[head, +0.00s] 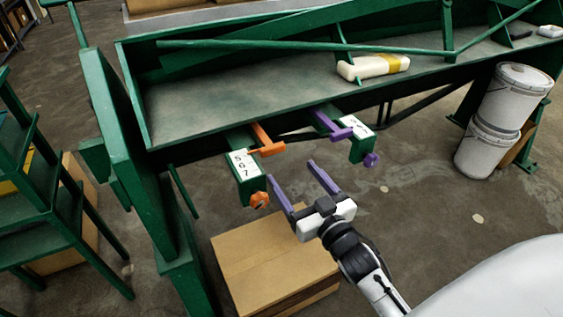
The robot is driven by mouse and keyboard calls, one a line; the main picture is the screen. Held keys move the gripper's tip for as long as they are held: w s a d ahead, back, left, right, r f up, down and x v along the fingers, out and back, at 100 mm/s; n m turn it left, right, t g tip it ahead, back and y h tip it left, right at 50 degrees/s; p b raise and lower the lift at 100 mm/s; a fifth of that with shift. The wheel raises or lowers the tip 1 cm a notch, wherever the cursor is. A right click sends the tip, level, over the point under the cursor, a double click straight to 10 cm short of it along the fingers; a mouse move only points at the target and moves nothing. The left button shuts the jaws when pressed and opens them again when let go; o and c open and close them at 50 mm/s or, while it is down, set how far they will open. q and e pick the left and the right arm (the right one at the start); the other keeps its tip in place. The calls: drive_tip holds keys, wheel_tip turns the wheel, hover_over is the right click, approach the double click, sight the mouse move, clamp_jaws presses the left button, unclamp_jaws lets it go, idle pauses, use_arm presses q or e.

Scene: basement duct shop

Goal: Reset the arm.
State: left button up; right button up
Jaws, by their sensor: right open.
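My right gripper (292,173) is open and empty, with its two purple-grey fingers spread and pointing toward the green bench. It is in the air in front of the bench, apart from the handles. My right arm (360,260) comes in from the lower right. On the bench front is a green block with a white numbered label (242,164), an orange lever (266,141) and an orange knob (259,200). To its right is a similar block with a label (354,127), a purple lever (333,127) and a purple knob (371,160). My left gripper is not in view.
A cardboard box (270,258) is on the floor below the gripper. Two stacked white buckets (500,115) stand at right. Green steps (50,190) are at left. Floor at right centre is mostly clear.

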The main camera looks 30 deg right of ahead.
drive_tip(key=s+a+f+n+g+y, duration=0.1)
drive_tip(key=s+a+f+g, duration=0.3)
drive_tip(key=s+f, duration=0.6)
drive_tip(key=s+a+f+n+g+y, duration=0.1)
drive_tip(key=s+a+f+g, duration=0.4)
drive_tip(key=s+f, duration=0.6)
drive_tip(key=a+f+y, duration=0.1)
drive_tip(key=a, duration=0.1)
drive_tip(key=shift+s+a+f+n+g, duration=0.2)
drive_tip(key=shift+a+n+g, duration=0.1)
idle(1.2)
